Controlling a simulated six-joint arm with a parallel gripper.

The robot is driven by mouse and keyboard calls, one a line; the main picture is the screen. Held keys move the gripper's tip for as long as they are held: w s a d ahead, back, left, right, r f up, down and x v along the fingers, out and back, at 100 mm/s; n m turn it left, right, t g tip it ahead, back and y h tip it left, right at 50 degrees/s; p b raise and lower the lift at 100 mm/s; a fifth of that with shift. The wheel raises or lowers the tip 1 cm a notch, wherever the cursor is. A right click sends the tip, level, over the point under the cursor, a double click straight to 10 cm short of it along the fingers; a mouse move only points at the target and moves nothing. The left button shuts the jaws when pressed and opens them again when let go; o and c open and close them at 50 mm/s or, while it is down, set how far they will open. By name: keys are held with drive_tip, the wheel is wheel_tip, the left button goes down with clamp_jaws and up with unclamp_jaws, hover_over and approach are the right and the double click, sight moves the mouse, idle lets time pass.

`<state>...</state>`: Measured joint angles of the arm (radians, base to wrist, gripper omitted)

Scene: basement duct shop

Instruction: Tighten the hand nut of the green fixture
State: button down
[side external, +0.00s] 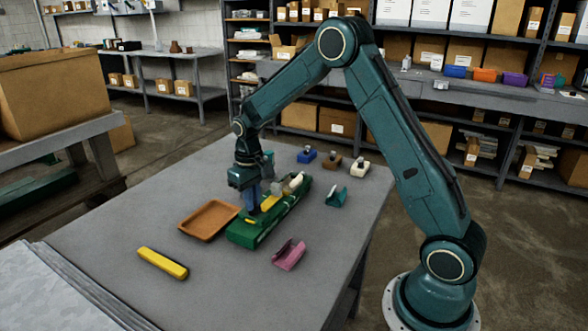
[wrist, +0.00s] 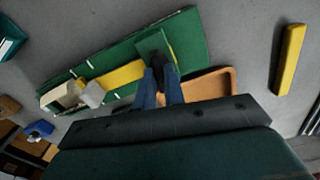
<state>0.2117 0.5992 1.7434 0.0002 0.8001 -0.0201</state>
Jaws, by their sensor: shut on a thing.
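The long green fixture (side external: 240,236) lies on the table, with a yellow strip (wrist: 120,75) along its middle. A cream block (wrist: 62,97) with a pale grey knob-like part (wrist: 92,95) sits at one end, and a raised green block (wrist: 150,42) at the other. My gripper (side external: 253,208) points down over the raised block. In the wrist view, its blue fingers (wrist: 159,72) are shut on a small dark part at this block, which looks like the hand nut. The fingers hide most of that part, so I cannot tell how far it is turned.
An orange tray (side external: 187,229) lies close beside the fixture. A yellow bar (side external: 163,263), a pink channel-shaped piece (side external: 289,254) and a teal one (side external: 336,196) lie apart. Blue (side external: 306,155), brown (side external: 331,162) and cream (side external: 360,169) knobbed blocks stand behind. The table front is clear.

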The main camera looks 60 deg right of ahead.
drive_tip(key=m, duration=1.1)
drive_tip(key=shift+m, duration=0.3)
drive_tip(key=m, duration=0.4)
idle(0.4)
drive_tip(key=c, duration=1.5)
unclamp_jaws()
drive_tip(key=shift+r, duration=0.1)
wheel_tip(320, 180, up, 14)
drive_tip(key=shift+f, duration=0.15)
